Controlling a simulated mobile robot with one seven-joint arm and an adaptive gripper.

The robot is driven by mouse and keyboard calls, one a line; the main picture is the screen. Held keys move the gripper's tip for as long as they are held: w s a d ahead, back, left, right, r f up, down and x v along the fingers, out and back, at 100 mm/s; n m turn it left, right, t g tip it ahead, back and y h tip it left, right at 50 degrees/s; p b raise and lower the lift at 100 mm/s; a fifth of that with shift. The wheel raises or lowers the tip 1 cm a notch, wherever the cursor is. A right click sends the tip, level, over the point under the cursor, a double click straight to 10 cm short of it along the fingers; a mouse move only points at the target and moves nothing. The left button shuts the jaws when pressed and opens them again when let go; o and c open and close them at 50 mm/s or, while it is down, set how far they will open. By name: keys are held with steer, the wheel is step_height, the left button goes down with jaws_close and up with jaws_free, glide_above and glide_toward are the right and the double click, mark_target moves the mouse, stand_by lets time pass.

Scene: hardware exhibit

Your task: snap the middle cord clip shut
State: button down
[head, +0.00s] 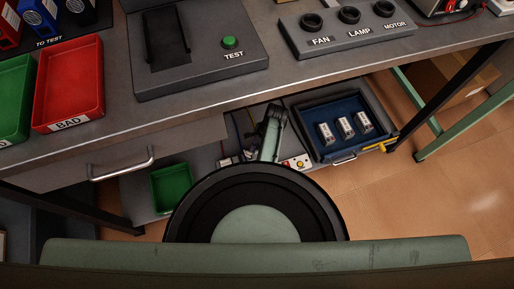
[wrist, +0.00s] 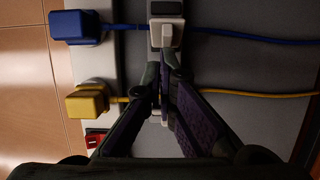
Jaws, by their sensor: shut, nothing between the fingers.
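In the wrist view a white cord clip (wrist: 167,32) sits on the blue cord (wrist: 240,38) at the top. Another clip on the yellow cord (wrist: 255,93) is mostly behind my fingers; only small white bits of it show, and I cannot tell whether it is open or shut. My gripper (wrist: 163,70) is shut and empty, its tips just below the blue cord's clip and over the yellow cord's line; contact is unclear. In the head view my arm reaches under the bench, and the clips are too small to tell apart.
A blue plug (wrist: 76,27) and a yellow plug (wrist: 87,101) sit on a pale strip left of the fingers, with a red part (wrist: 95,137) below. A blue-lined drawer (head: 318,105) stands open to the right of my arm. A green bin (head: 171,187) is at lower left, under the bench (head: 205,108).

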mark_target(245, 152)
steer(key=shift+a+r, duration=0.1)
steer(key=shift+a+h+p, duration=0.1)
steer(key=shift+h+p, duration=0.3)
steer(key=shift+p, duration=0.05)
steer(key=shift+s+a+r+t+h+p, duration=0.15)
steer(key=shift+a+r+t+h+p, duration=0.15)
steer(key=shift+h+p, duration=0.35)
steer(key=shift+a+p, duration=0.1)
steer(key=shift+p, duration=0.25)
steer(key=shift+s+a+r+t+h+p, duration=0.1)
steer(key=shift+s+a+t+h+p, duration=0.2)
steer(key=shift+a+h+p, duration=0.35)
steer(key=shift+a+h, duration=0.35)
steer(key=shift+h, duration=0.55)
steer(key=a+h+b, duration=0.1)
steer(key=a+f+t+h+b, duration=0.1)
steer(key=h, duration=0.1)
steer(key=shift+s+t, duration=0.3)
steer(key=shift+s, duration=0.05)
steer(key=shift+d+r+h, duration=0.15)
steer(key=shift+r+h, duration=0.1)
steer(key=shift+h, duration=0.05)
